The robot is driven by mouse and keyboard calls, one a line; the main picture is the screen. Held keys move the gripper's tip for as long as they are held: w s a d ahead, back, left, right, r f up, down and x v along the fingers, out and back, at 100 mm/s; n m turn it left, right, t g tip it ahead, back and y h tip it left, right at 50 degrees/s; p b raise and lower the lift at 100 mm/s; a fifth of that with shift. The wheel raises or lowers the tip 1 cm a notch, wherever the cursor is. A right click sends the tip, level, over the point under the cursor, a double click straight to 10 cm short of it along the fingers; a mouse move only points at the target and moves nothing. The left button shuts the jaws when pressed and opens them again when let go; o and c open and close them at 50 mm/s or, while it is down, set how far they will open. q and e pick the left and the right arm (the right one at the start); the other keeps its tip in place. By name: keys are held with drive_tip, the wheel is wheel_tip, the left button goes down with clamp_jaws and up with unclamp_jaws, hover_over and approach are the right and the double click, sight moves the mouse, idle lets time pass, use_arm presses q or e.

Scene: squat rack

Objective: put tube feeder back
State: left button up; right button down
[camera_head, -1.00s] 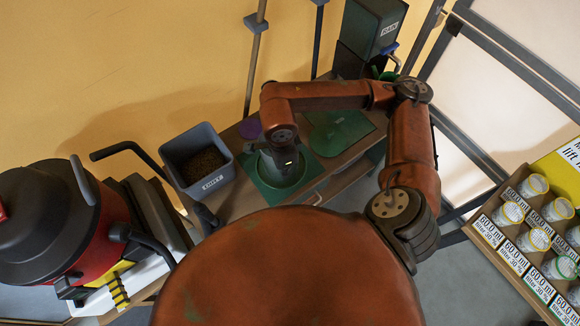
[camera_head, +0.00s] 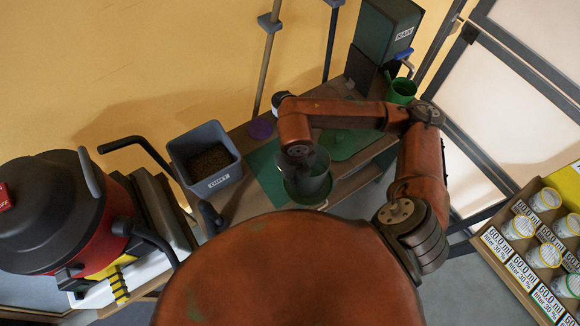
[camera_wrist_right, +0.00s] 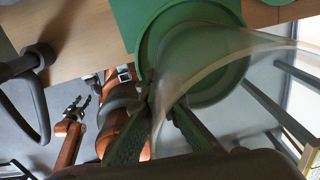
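The tube feeder has a clear tube and a round green tray (camera_head: 313,190). In the head view it is over the front edge of the bench, and my arm partly hides it. My right gripper (camera_head: 300,165) is at its tube. In the right wrist view, the fingers of my right gripper (camera_wrist_right: 160,130) close on the wall of the clear tube (camera_wrist_right: 215,55). The green tray (camera_wrist_right: 235,88) lies beyond it. My left gripper (camera_wrist_right: 79,104) shows small in the right wrist view, fingers apart and empty. It is outside the head view.
A grey bin of dark pellets (camera_head: 207,162) stands left on the bench. A red vacuum (camera_head: 60,215) is at left, a tray of cups (camera_head: 535,245) at right.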

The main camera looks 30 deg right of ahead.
drive_tip(key=w+f, duration=0.1)
drive_tip(key=w, duration=0.1)
drive_tip(key=w+d, duration=0.1)
drive_tip(key=w, duration=0.1)
drive_tip(key=w+f, duration=0.1)
drive_tip(key=w, duration=0.1)
drive_tip(key=shift+d+f, duration=0.2)
drive_tip(key=shift+f, duration=0.15)
drive_tip(key=shift+w+d+f, duration=0.15)
drive_tip(key=shift+w+f, duration=0.6)
drive_tip(key=shift+f, duration=0.75)
drive_tip(key=shift+w+d+f, duration=0.2)
drive_tip(key=shift+w+f, duration=0.6)
drive_tip(key=shift+f, duration=0.65)
drive_tip(key=shift+w+d+f, duration=0.15)
drive_tip(key=shift+w+f, duration=0.6)
drive_tip(key=shift+f, duration=0.75)
drive_tip(key=shift+f, duration=0.15)
drive_tip(key=c, duration=2.2)
unclamp_jaws()
drive_tip(key=shift+o, duration=0.2)
